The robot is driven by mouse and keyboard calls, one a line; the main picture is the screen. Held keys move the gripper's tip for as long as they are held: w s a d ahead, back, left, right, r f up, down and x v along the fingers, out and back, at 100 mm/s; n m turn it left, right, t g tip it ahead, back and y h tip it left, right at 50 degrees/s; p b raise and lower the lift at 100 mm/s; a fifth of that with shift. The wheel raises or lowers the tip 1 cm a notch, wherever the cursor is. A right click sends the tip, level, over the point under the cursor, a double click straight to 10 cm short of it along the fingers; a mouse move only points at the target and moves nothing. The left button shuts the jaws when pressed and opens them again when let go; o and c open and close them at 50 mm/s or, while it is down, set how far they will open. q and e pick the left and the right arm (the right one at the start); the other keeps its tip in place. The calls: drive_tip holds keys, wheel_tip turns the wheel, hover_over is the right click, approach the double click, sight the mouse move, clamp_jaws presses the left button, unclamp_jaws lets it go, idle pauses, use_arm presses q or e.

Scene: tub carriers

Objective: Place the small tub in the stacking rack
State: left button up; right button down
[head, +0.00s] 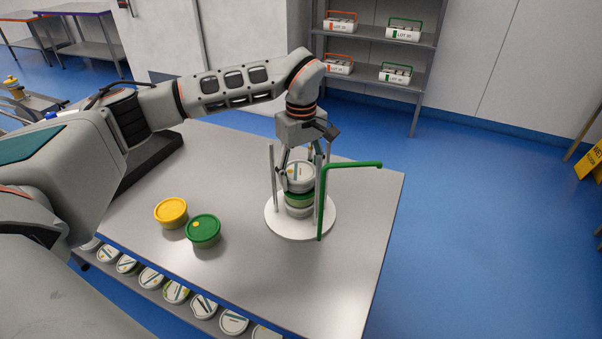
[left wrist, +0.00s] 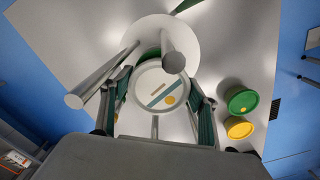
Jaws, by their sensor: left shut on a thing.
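My left gripper (head: 299,170) is shut on a small tub (head: 300,179) with a white lid bearing a stripe and a yellow dot. The lid also shows between the fingers in the left wrist view (left wrist: 158,88). The tub is among the grey posts of the stacking rack, which has a round white base (head: 277,223) and a green handle (head: 352,165). A green-lidded tub (head: 299,200) and a pale tub part sit on the base directly beneath it. I cannot tell whether the held tub touches them. My right gripper is not in view.
A yellow-lidded tub (head: 171,212) and a green-lidded tub (head: 203,231) stand on the grey table (head: 270,285) left of the rack. Several tubs lie on a lower shelf. The table's right side is clear. Shelving (head: 385,72) with carriers stands behind.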

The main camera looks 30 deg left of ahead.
sight(301, 172)
use_arm(q)
drive_tip(key=shift+f, duration=0.15)
drive_tip(key=o, duration=1.4)
drive_tip(key=shift+f, duration=0.1)
drive_tip(key=shift+c, duration=0.2)
wheel_tip(301, 172, up, 12)
drive_tip(key=shift+b, duration=0.45)
